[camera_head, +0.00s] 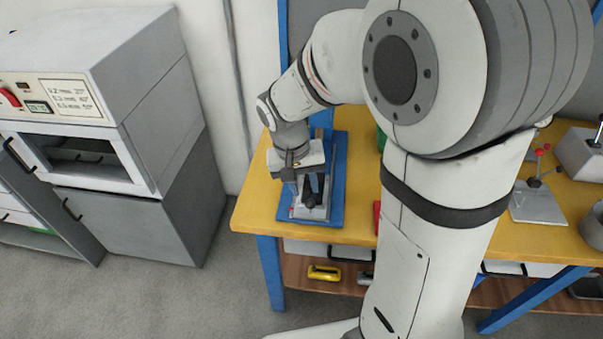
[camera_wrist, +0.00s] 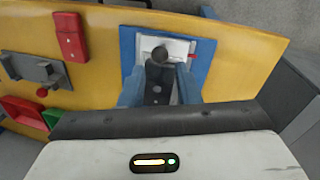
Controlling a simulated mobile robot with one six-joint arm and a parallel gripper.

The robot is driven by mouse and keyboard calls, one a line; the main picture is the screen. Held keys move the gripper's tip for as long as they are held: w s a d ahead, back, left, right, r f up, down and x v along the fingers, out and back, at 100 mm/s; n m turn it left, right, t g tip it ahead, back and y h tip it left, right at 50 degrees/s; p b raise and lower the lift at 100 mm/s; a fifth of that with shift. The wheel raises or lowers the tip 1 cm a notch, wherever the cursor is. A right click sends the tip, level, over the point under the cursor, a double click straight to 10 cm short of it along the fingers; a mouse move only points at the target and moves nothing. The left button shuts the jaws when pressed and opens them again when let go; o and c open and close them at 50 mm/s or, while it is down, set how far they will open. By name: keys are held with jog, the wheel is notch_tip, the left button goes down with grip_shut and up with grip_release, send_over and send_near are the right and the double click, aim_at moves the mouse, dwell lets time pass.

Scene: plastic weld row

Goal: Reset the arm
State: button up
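My arm reaches over the yellow workbench (camera_head: 357,157), and my gripper (camera_head: 311,188) points down at its left end. Below it, a small grey-white device (camera_head: 311,213) with a black lever stands on a blue board (camera_head: 338,165). In the wrist view, my gripper (camera_wrist: 160,90) has its two fingers apart, one on each side of the black lever. The lever's round black knob (camera_wrist: 160,54) shows in front of the white part of the device. I cannot tell whether either finger touches the lever. My gripper hides part of the device in the head view.
A grey oven-like machine (camera_head: 150,100) stands left of the bench, across a floor gap. A grey fixture with a red-knobbed lever (camera_head: 537,200) is on the bench at the right. In the wrist view, a red block (camera_wrist: 70,36) and red and green bins (camera_wrist: 25,112) lie left.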

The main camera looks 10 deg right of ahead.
jog(key=s+d+r+n+t+y+p, duration=0.1)
jog(key=s+d+r+t+y, duration=0.1)
jog(key=s+d+r, duration=0.3)
jog(key=s+r, duration=0.3)
jog(key=s, duration=0.4)
jog(key=shift+d+r+t, duration=0.2)
jog(key=shift+r+t, duration=0.05)
jog(key=shift+t, duration=0.15)
